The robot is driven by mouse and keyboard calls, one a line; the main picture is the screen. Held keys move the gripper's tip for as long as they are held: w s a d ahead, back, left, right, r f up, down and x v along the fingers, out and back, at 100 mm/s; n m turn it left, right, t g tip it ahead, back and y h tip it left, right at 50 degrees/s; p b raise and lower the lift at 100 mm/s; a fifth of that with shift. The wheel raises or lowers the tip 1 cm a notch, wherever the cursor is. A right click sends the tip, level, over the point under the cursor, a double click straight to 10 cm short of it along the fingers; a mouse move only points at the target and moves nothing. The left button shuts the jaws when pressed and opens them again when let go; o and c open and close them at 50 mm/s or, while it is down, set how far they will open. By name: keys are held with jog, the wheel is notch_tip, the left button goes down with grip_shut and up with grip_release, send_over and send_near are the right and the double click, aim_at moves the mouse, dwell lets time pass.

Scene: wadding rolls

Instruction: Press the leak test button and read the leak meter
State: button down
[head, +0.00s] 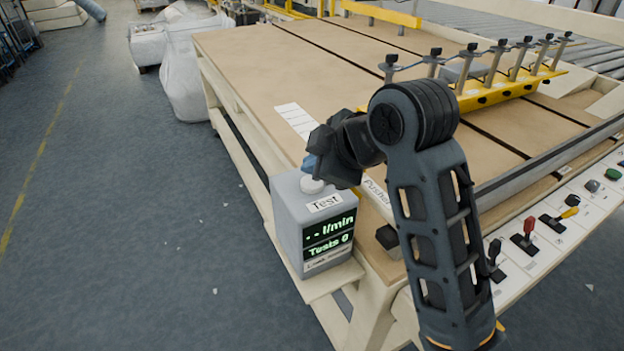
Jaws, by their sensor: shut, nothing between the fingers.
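The leak meter (297,237) is a grey box on a small shelf at the table's near left corner. Its dark screen (329,232) reads "- - l/min" and "Tests 0" in green. A pale round button (312,185) sits on its top, behind a "Test" label (324,203). My gripper (311,168) is shut and empty, just above or at the button. The arm partly hides the box's top right, and I cannot tell whether the fingertips touch the button.
A long wooden table (262,62) stretches behind, with a yellow bracket (512,88) bearing several metal posts. A control panel (548,232) with levers and coloured buttons lies to the right of my arm. White sacks (190,70) stand at the back left. The floor (130,210) at left is mostly clear.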

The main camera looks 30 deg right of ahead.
aim_at(315, 185)
jog(key=shift+f, duration=0.1)
jog(key=shift+f, duration=0.3)
jog(key=shift+f, duration=0.5)
dwell(0.8)
jog(key=shift+r, duration=0.15)
dwell(0.3)
jog(key=shift+r+p, duration=0.75)
jog(key=shift+p, duration=0.1)
jog(key=shift+r, duration=0.1)
notch_tip(315, 185, up, 5)
jog(key=p, duration=0.5)
dwell(0.5)
